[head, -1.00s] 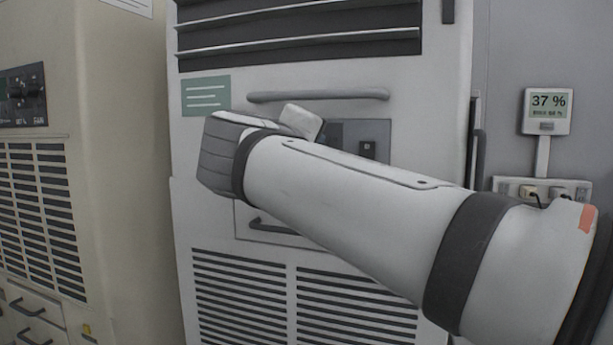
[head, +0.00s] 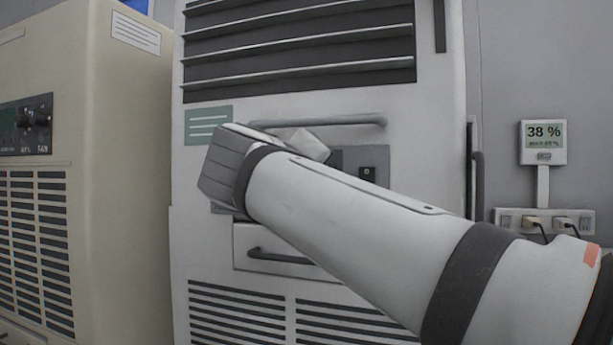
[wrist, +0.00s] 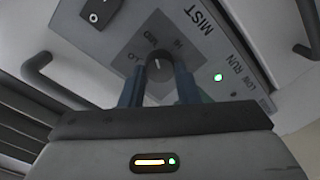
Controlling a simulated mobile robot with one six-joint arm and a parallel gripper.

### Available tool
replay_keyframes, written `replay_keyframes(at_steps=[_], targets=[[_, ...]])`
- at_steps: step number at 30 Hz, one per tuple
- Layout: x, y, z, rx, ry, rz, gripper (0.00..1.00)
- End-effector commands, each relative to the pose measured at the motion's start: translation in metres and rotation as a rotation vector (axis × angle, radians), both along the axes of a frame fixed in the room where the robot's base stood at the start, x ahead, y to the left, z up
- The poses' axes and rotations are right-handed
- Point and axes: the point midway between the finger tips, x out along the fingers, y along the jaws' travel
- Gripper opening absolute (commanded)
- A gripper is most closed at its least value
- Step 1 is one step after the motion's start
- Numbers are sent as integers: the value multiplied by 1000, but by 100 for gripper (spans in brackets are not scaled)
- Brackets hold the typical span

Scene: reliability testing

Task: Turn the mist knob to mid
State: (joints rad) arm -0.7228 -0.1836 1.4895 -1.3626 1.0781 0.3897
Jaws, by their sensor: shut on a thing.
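The mist knob (wrist: 158,60) is a dark round dial on a grey panel under the printed word MIST, with LO, MED and HI marked around it. A short pale line on the knob points roughly toward MED. My gripper (wrist: 158,78) has one blue-grey finger on each side of the knob and is shut on it. In the head view my arm covers the knob and the fingers; part of the dark control panel (head: 373,178) shows behind it, on the front of the white cabinet (head: 320,108).
A rocker switch (wrist: 98,14) and a lit green RUN lamp (wrist: 218,77) flank the knob. Bar handles (wrist: 38,67) stick out nearby. A beige unit (head: 110,170) stands left. A wall display (head: 543,142) at right reads 38 %.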

Motion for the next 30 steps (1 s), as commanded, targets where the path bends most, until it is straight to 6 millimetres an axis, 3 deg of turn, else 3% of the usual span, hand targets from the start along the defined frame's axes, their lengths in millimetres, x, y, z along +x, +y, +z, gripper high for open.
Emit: replay_keyframes(at_steps=[1,2,9,20,30], targets=[[0,0,0,-1,1,1,6],[0,0,0,-1,1,1,30],[0,0,0,-1,0,0,49],[-6,3,1,-2,1,3,50],[-53,19,4,-2,0,5,50]])
